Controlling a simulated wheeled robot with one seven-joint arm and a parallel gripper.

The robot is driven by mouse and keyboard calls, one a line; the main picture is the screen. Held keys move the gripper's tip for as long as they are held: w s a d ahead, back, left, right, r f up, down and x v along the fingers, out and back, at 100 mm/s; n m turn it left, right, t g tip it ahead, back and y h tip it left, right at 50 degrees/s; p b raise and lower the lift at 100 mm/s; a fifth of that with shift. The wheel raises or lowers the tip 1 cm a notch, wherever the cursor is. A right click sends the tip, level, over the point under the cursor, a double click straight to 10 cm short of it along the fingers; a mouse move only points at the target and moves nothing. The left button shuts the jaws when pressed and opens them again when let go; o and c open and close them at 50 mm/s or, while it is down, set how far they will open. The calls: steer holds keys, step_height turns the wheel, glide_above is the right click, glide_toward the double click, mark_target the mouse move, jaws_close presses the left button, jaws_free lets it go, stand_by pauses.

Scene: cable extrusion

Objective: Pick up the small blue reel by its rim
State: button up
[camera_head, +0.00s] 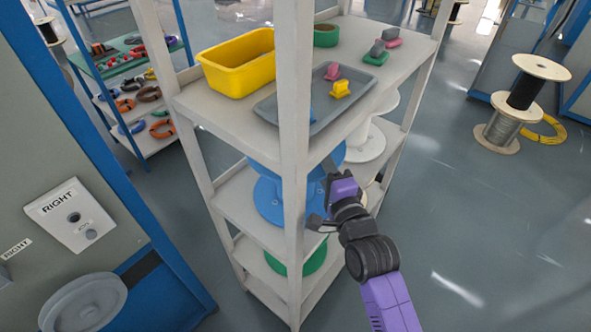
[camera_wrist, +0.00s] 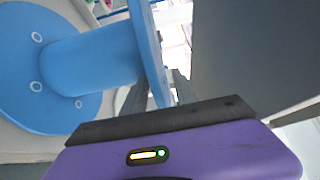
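The blue reel (camera_head: 268,203) sits on the shelf below the rack's top, partly hidden by the front post and the top board. In the wrist view the blue reel (camera_wrist: 95,58) shows a broad flange at left, a hub, and a second flange nearly edge-on at right. My gripper (camera_head: 322,194) is at the rack's open right side, beside the reel. In the wrist view my gripper (camera_wrist: 158,92) has one finger on each side of the edge-on flange's rim. The fingers look apart; whether either touches the rim I cannot tell.
A shelf post (camera_head: 294,130) stands close to my gripper; a grey surface (camera_wrist: 245,55) fills the wrist view's right side. A white reel (camera_head: 368,145) is behind on the same rack, a green reel (camera_head: 298,262) below. A grey tray (camera_head: 275,108) lies on top.

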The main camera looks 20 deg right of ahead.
jaws_close()
stand_by(1.2)
steer(key=shift+r, duration=0.1)
